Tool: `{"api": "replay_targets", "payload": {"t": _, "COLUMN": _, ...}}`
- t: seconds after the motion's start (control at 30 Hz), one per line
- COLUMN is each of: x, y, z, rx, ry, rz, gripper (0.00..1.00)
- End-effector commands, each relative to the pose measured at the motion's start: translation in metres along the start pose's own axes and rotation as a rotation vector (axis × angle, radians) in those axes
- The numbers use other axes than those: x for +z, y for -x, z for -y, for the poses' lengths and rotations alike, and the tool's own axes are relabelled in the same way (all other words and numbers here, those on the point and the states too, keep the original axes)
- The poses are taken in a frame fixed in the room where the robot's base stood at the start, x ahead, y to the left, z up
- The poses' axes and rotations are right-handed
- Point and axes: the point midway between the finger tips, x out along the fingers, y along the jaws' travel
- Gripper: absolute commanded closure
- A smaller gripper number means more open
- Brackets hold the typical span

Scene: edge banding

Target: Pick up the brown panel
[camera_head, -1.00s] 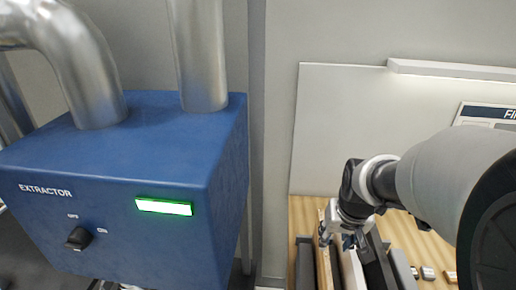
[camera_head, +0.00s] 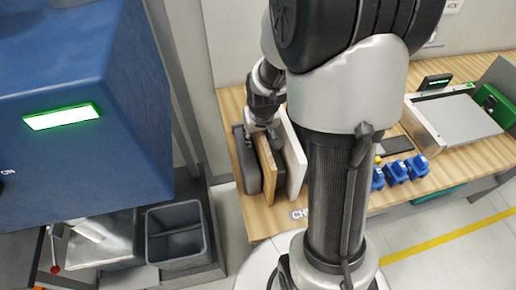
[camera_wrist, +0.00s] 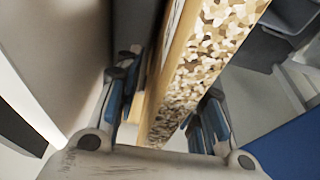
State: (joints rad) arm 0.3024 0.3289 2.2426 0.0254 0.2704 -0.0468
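The brown panel (camera_head: 265,168) stands on edge in a rack on the wooden bench, between a dark grey panel and a white panel. In the wrist view its speckled chipboard edge (camera_wrist: 208,62) runs between my two fingers. My gripper (camera_head: 262,126) is at the panel's far upper end in the head view. In the wrist view my gripper (camera_wrist: 168,115) is open, with blue-padded fingers on either side of the panel. A gap shows between the panel and the right finger. Contact at the left finger is hard to tell.
The dark grey panel (camera_head: 246,160) and white panel (camera_head: 293,158) stand close on either side. Blue clamp-like parts (camera_head: 397,172) and a grey-topped machine (camera_head: 455,118) are farther right. The blue extractor (camera_head: 85,160) and a grey bin (camera_head: 176,235) are left.

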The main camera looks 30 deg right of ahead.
Motion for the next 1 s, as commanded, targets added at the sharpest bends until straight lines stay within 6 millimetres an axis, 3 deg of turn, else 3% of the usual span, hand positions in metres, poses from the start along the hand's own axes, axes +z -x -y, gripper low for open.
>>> {"api": "replay_targets", "payload": {"t": 0.3, "x": -0.0003, "y": -0.0059, "z": -0.0003, "rx": 0.000, "ry": -0.001, "rz": -0.001, "gripper": 0.64}}
{"api": "replay_targets", "payload": {"t": 0.83, "x": -0.0001, "y": -0.0058, "z": -0.0004, "rx": 0.000, "ry": -0.001, "rz": 0.000, "gripper": 0.99}}
{"api": "replay_targets", "payload": {"t": 1.0, "x": -0.0001, "y": -0.0058, "z": -0.0004, "rx": 0.000, "ry": -0.001, "rz": 0.000, "gripper": 1.00}}
